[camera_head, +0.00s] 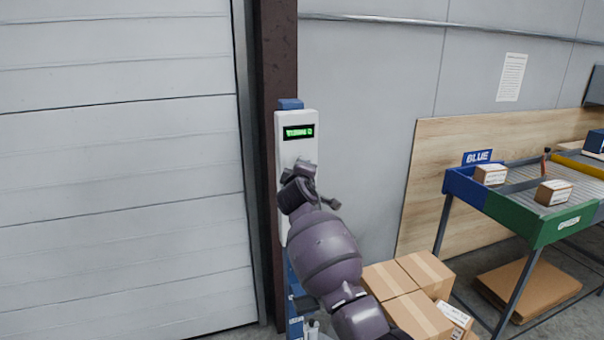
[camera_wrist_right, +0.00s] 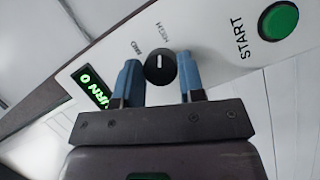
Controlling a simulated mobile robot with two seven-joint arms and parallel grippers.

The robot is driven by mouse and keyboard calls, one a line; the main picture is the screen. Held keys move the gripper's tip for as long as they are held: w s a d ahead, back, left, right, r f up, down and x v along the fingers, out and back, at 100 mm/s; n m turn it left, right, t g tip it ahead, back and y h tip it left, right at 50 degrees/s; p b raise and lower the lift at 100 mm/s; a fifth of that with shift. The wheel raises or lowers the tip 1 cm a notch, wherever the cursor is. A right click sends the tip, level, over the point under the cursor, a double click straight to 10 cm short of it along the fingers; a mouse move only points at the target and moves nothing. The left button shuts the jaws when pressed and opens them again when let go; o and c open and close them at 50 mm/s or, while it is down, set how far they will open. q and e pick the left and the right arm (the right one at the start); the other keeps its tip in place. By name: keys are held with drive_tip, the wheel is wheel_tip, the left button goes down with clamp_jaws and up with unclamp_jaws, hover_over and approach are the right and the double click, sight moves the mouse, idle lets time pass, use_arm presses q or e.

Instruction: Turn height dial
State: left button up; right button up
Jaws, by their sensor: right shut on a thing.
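A white control panel (camera_head: 283,150) is fixed to a blue post beside the roll-up door. The black height dial (camera_wrist_right: 160,68) with a white pointer mark shows in the right wrist view, with the labels MID and HIGH printed around it. My right gripper (camera_wrist_right: 161,78) has its blue fingers on either side of the dial and is shut on it. In the head view my right gripper (camera_head: 298,172) is at the panel and hides the dial. A lit green display (camera_head: 298,132) is above it; its text is only partly readable. My left gripper is out of view.
A green START button (camera_wrist_right: 278,21) is on the panel to the right of the dial in the wrist view. Stacked cardboard boxes (camera_head: 415,315) stand low beside my right arm. A roller table (camera_head: 520,190) with small boxes and a BLUE sign is at the right.

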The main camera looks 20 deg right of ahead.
drive_tip(key=o, duration=0.9)
drive_tip(key=shift+s, duration=0.1)
drive_tip(key=v, duration=1)
drive_tip(key=shift+s+a, duration=0.2)
drive_tip(key=shift+s, duration=0.1)
